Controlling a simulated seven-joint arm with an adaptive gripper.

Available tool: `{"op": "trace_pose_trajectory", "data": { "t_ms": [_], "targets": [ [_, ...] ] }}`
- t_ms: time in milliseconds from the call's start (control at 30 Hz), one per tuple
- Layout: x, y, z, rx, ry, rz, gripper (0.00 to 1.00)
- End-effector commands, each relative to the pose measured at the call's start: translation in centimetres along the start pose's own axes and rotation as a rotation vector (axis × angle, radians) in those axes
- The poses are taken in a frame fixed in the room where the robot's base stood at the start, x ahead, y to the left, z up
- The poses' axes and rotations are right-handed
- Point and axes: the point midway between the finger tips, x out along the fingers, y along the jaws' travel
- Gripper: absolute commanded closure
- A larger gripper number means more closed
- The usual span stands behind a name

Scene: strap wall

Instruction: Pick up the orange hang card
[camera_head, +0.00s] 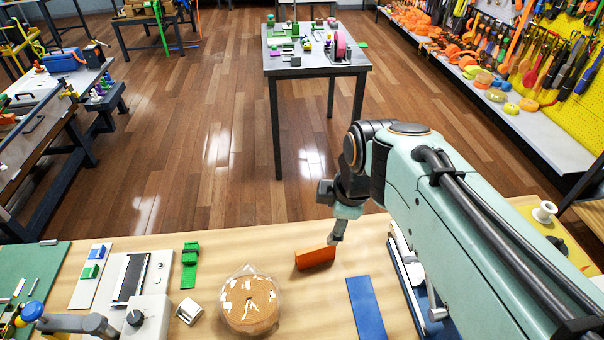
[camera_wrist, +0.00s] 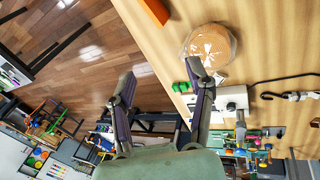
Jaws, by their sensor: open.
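The orange hang card (camera_head: 315,258) lies near the far edge of the wooden bench, right of a round tan coil. In the wrist view the orange card (camera_wrist: 156,11) is cut off by the top edge, beyond the fingertips and not between them. My gripper (camera_head: 337,235) is just above and right of the card's far right corner in the head view; I cannot tell the exact gap. In the wrist view my gripper (camera_wrist: 161,73) has its two fingers spread apart with nothing between them.
The tan coil (camera_head: 248,302) in clear wrap sits left of the card. A blue strip (camera_head: 366,308) lies to its right. Green pieces (camera_head: 190,265) and a white device (camera_head: 141,288) stand further left. Bare bench surrounds the card.

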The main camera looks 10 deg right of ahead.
Motion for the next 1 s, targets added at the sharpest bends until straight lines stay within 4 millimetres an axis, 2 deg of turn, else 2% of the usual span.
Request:
{"op": "trace_pose_trajectory", "data": {
  "t_ms": [33,100,167,200,300,433,500,600,1000],
  "targets": [
    [1.8,2.3,-0.2,-0.094,-0.006,-0.006,0.47],
    [4.6,5.1,-0.4,-0.224,-0.015,-0.015,0.47],
    [7.6,7.0,-0.5,-0.312,-0.023,-0.037,0.47],
    [9.8,7.8,-0.6,-0.353,-0.028,-0.056,0.47],
    [15.4,8.4,-0.4,-0.386,-0.038,-0.127,0.47],
    [21.0,6.7,0.2,-0.386,-0.047,-0.238,0.47],
    [23.0,5.2,0.5,-0.387,-0.049,-0.291,0.47],
    [24.5,3.9,0.7,-0.387,-0.05,-0.333,0.47],
    [29.9,1.9,1.3,-0.387,-0.049,-0.343,0.47]
  ]
}}
